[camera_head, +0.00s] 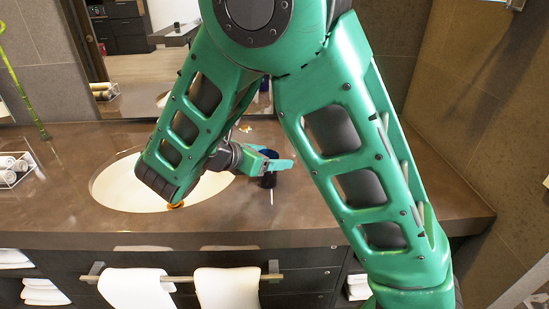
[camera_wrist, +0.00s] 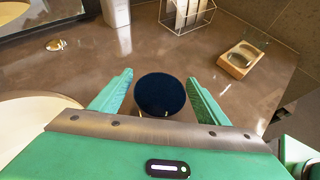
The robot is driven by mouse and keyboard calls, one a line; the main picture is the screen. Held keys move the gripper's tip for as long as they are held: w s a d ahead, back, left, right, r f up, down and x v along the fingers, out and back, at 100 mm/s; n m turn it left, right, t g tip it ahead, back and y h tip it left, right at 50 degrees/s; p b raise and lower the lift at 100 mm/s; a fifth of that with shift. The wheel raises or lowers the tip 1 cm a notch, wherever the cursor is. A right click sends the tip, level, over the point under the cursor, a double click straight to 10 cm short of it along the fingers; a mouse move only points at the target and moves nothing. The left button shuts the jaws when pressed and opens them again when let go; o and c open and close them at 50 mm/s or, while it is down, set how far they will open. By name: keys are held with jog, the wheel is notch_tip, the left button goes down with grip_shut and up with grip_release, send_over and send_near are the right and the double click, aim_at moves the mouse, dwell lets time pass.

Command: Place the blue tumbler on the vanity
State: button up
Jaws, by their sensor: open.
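The dark blue tumbler (camera_wrist: 160,95) stands on the brown vanity top (camera_wrist: 150,50), seen from above in the wrist view. My gripper (camera_wrist: 160,90) is open, with one green finger on each side of the tumbler and a small gap visible on both sides. In the head view the tumbler (camera_head: 268,172) is a dark shape on the vanity top (camera_head: 400,190), right of the sink. My gripper (camera_head: 280,164) is beside it and partly covers it. The tumbler's lower part is mostly hidden in the wrist view.
An oval white sink (camera_head: 120,188) lies left of the tumbler. A wire rack (camera_wrist: 188,14) and a wooden dish with a bar (camera_wrist: 241,58) stand beyond it in the wrist view. A wire tray of rolled items (camera_head: 14,170) is at far left. White towels (camera_head: 228,288) hang in front.

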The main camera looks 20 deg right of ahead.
jog(key=v, duration=0.9)
jog(key=shift+a+r, duration=0.15)
jog(key=shift+a, duration=0.2)
jog(key=shift+s, duration=0.15)
